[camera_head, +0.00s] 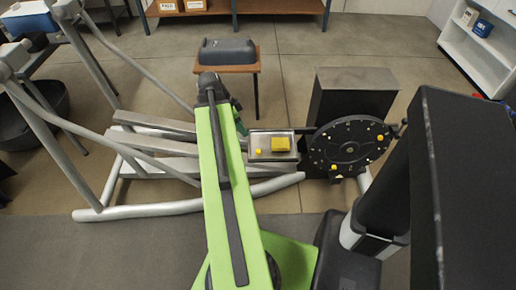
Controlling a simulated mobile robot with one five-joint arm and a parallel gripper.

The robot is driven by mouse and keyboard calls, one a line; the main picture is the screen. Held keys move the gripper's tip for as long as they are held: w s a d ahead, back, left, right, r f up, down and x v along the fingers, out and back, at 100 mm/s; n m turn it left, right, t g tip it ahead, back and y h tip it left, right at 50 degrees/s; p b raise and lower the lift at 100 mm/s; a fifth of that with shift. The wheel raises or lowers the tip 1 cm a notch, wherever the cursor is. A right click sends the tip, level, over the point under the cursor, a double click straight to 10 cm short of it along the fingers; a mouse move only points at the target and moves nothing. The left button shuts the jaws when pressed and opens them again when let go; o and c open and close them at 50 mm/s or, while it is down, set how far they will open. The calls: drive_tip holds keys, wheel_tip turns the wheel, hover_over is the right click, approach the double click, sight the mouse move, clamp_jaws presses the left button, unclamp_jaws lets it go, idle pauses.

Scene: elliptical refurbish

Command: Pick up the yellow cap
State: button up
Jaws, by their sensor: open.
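A small yellow cap (258,151) sits at the left side of a shallow metal tray (264,158). A larger yellow block (281,144) lies to its right on the same tray. Small yellow pieces also show on the round black disc, one at its lower edge (333,167) and one at its right (380,138). My green arm reaches up the middle of the picture. My gripper (239,122) shows only as dark parts just left of the tray, mostly hidden behind the arm. It is open, with nothing seen in it.
The black disc (345,150) stands right of the tray, before a dark box (345,98). Silver elliptical-trainer rails (150,150) fill the left. A small wooden table (228,68) with a dark case (227,51) stands behind. Open floor lies around the table.

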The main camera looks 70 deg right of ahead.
drive_tip(key=b, duration=1)
hover_over(258, 150)
drive_tip(key=w+a, duration=0.2)
wheel_tip(258, 150, down, 11)
drive_tip(key=shift+w+d+r, duration=0.1)
drive_tip(key=shift+w, duration=0.05)
drive_tip(key=shift+d, duration=0.15)
drive_tip(key=b+x, duration=0.5)
drive_tip(key=shift+f, duration=0.35)
drive_tip(key=shift+r, duration=0.15)
clamp_jaws()
